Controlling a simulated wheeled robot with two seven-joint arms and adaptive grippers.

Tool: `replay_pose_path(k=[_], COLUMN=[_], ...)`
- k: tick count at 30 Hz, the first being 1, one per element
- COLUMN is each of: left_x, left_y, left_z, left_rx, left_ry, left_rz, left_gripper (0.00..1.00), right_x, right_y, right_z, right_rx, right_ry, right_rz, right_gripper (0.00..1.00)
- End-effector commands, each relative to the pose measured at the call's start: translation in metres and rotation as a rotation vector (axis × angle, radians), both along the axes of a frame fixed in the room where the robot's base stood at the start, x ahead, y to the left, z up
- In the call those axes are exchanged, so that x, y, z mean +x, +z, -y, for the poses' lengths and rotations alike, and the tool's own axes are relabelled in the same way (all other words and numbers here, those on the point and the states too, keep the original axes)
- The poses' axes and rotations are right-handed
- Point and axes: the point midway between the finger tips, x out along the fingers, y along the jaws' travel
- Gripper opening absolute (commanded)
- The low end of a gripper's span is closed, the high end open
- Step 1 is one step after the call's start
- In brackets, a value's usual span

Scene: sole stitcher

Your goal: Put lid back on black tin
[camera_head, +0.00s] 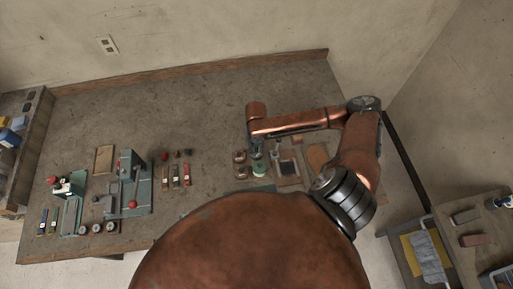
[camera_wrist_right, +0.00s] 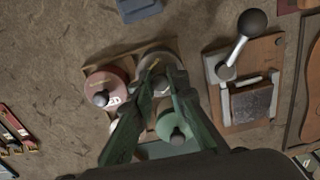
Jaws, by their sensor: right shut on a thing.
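My right gripper (camera_wrist_right: 160,84) is in the wrist view with its two green fingers brought together over the back right of a small tin tray (camera_wrist_right: 130,57). It is shut on what looks like the knob of a dark round lid (camera_wrist_right: 156,59), mostly hidden by the fingertips. The black tin is not clearly separable from this lid; I cannot tell whether the lid touches it. In the head view my right gripper (camera_head: 257,150) is small, above the tins at the right of the bench. My left gripper is not in view.
A red tin (camera_wrist_right: 105,88) with a knobbed lid stands left of the fingers and a green tin (camera_wrist_right: 174,124) in front. A wooden block with a ball-topped lever (camera_wrist_right: 250,22) stands close on the right.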

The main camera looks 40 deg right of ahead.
Motion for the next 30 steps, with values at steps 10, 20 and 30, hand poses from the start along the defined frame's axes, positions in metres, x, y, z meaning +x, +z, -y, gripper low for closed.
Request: replay_pose_path(k=[10,20,30], left_x=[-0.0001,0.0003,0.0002], left_y=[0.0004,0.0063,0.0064], left_z=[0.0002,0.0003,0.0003], left_rx=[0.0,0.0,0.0], left_ry=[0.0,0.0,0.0], left_rz=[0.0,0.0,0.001], left_gripper=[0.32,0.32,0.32], right_x=[-0.0001,0.0002,0.0001], right_y=[-0.0001,-0.0017,-0.003], right_z=[0.0001,0.0005,0.0004], right_rx=[0.0,0.0,0.0], right_ry=[0.0,-0.001,0.0], right_rz=[0.0,-0.001,0.0], right_gripper=[0.03,0.03,0.03])
